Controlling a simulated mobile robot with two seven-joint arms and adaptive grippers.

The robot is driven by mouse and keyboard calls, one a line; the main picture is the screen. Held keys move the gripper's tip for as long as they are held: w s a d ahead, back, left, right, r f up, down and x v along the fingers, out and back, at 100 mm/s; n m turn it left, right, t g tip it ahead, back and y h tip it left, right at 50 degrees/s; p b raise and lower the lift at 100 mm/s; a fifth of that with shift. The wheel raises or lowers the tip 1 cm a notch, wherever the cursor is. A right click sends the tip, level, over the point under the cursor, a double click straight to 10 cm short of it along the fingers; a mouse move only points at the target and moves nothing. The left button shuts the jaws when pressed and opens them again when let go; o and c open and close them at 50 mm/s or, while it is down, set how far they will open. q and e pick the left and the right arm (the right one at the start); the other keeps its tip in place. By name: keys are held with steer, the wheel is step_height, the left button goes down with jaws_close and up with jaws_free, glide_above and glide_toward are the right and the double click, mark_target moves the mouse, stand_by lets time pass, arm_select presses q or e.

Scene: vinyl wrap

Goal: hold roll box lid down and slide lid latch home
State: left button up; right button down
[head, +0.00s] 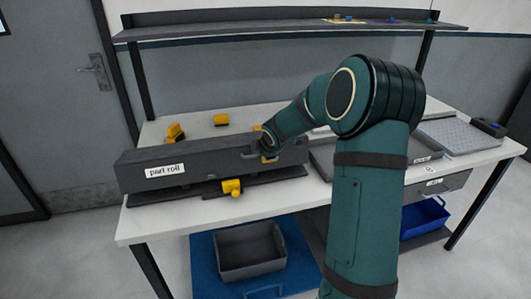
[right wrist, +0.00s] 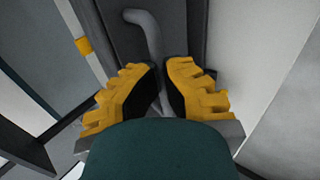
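The long dark grey roll box (head: 215,168), labelled "part roll", lies on the left of the white table with its lid down as far as I can see. A bent grey bar, seemingly the lid latch (head: 250,154), stands at the box's right part; in the right wrist view the bar (right wrist: 148,32) runs in between my fingertips. My right gripper (head: 269,158) is at the box's right end, its yellow fingers (right wrist: 164,85) close together around the bar. The bar's lower end is hidden. My left gripper is not in view.
A yellow piece (head: 232,187) sits at the box's lower front. More yellow pieces (head: 221,119) stand behind it. Grey trays (head: 420,156) lie at the right. A raised shelf (head: 290,19) spans the back. Bins stand below the table.

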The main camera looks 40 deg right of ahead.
steer(key=c, duration=1)
jaws_free()
steer(key=shift+w+f, duration=0.15)
steer(key=v, duration=1.2)
